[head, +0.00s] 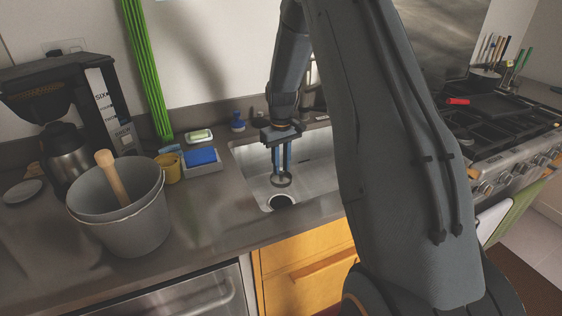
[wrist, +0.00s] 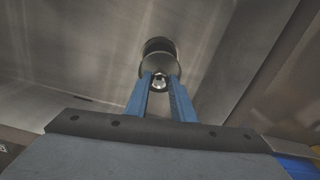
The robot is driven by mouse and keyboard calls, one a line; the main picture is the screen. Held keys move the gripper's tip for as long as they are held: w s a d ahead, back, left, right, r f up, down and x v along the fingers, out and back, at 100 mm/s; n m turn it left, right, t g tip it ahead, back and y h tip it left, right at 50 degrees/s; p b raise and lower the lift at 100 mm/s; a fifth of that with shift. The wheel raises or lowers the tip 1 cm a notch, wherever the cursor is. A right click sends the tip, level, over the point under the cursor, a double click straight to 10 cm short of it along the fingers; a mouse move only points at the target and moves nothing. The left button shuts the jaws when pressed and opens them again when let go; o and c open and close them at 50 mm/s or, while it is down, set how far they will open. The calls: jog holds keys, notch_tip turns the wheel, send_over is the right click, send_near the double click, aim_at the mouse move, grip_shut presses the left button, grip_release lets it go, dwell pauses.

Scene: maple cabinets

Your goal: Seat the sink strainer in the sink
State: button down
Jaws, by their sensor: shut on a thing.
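My gripper (head: 281,170) points down into the steel sink (head: 317,166), left of its middle. Its two blue fingers are shut on the sink strainer (head: 281,181), a small round metal piece held above the sink floor. The strainer also shows in the wrist view (wrist: 159,66), between the fingertips (wrist: 160,88), with its knob gripped. The dark round drain hole (head: 281,200) lies below the strainer and a little toward the front. In the wrist view the drain (wrist: 158,46) is partly hidden behind the strainer. The strainer is apart from the drain.
A grey bucket (head: 135,224) with a wooden handle stands on the counter at the left. A blue sponge in a holder (head: 203,165) and a yellow cup (head: 171,174) stand left of the sink. A stove (head: 505,140) is at the right. My arm hides the sink's right part.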

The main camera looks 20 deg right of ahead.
aim_at(281, 181)
jog(key=shift+f+b, duration=2.25)
jog(key=shift+f, duration=3.1)
jog(key=c, duration=1.4)
grip_release()
jog(key=shift+c, duration=0.2)
